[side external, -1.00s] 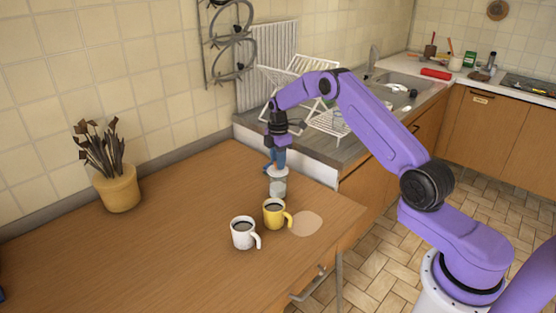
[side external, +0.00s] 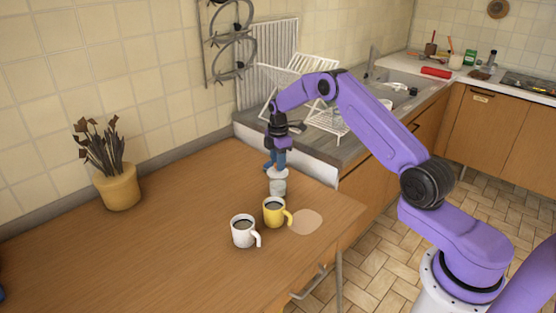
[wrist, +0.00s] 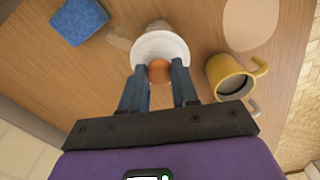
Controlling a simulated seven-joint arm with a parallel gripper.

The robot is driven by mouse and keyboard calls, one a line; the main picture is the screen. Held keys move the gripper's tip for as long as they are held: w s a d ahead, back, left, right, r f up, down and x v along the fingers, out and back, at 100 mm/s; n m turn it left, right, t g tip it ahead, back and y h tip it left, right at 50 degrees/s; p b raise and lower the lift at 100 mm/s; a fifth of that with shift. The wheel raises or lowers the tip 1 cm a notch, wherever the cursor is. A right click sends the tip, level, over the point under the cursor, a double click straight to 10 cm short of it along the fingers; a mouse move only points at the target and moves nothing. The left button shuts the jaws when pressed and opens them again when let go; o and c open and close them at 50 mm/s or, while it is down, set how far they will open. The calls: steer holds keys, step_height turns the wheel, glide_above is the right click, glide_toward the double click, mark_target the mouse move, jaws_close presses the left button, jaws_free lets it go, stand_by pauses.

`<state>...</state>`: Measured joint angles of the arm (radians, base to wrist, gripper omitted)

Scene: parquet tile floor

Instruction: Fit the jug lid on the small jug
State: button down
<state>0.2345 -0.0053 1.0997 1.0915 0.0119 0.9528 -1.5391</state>
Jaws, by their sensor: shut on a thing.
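My gripper (side external: 277,166) points down and is shut on the orange knob (wrist: 159,71) of the white round jug lid (wrist: 160,48). The lid (side external: 278,174) is directly above the small pale jug (side external: 278,188) in the side view and looks about level. Whether lid and rim touch I cannot tell. In the wrist view the lid hides most of what lies under it, so the jug's rim is not clear there.
A yellow mug (side external: 274,213) stands close in front of the jug, with a white mug (side external: 243,232) beside it. A pale round mat (side external: 307,222) lies right of them. A blue block (wrist: 78,20) lies nearby. A potted plant (side external: 118,187) stands at left; the table's left part is clear.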

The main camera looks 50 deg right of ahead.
steer(key=c, duration=0.8)
jaws_free()
step_height(320, 180, up, 17)
steer(key=s+a+r, duration=0.2)
steer(key=s+a, duration=0.1)
steer(key=a, duration=0.4)
steer(key=s+a+r, duration=0.2)
steer(key=a, duration=0.4)
steer(key=s+a+m, duration=0.1)
steer(key=s+a, duration=0.9)
steer(key=s, duration=0.4)
steer(key=shift+m, duration=0.7)
steer(key=s+d+f, duration=0.1)
steer(key=s, duration=0.8)
steer(key=s+d+f, duration=0.1)
steer(key=s, duration=0.8)
steer(key=s+d+f, duration=0.1)
steer(key=s, duration=0.8)
steer(key=shift+d+f, duration=0.15)
steer(key=shift+f, duration=0.1)
